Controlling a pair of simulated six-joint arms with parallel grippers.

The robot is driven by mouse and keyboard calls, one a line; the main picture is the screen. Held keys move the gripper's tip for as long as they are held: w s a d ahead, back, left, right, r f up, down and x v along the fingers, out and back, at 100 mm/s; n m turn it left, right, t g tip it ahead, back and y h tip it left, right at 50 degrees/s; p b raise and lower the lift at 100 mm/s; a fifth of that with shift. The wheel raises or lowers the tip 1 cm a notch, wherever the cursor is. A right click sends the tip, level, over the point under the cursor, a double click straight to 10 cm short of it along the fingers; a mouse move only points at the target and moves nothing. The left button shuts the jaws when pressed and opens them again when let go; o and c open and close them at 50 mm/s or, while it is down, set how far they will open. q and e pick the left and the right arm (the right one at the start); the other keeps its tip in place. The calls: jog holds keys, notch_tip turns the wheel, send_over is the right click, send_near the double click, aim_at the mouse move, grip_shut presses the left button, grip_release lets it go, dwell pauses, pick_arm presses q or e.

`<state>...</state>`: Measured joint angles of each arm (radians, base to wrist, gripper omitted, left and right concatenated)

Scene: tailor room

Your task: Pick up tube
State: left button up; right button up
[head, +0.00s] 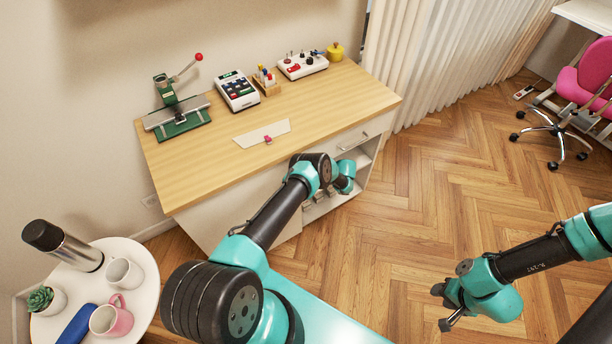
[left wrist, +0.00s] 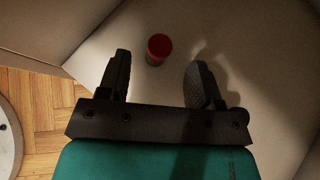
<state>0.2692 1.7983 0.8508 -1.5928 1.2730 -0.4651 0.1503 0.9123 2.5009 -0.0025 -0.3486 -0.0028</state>
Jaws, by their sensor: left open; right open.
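A small red cylinder (left wrist: 158,48), which looks like the tube, stands on a pale surface in the left wrist view. My left gripper (left wrist: 158,64) is open, with one finger on either side of the line to the cylinder. The cylinder is just beyond the fingertips, and no contact shows. In the head view my left arm reaches down to the open shelves of the desk (head: 230,213), and the tube is not visible there. My right gripper (head: 442,308) is open and empty above the floor at the lower right.
Pale panels enclose the space around my left gripper. The desk top holds a green press (head: 180,112), a calculator (head: 238,91), a pen holder (head: 266,82) and an envelope (head: 262,133). A round white table (head: 141,268) with mugs stands at left.

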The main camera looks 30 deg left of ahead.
pick_arm(q)
jog(key=shift+x, duration=2.05)
jog(key=c, duration=1)
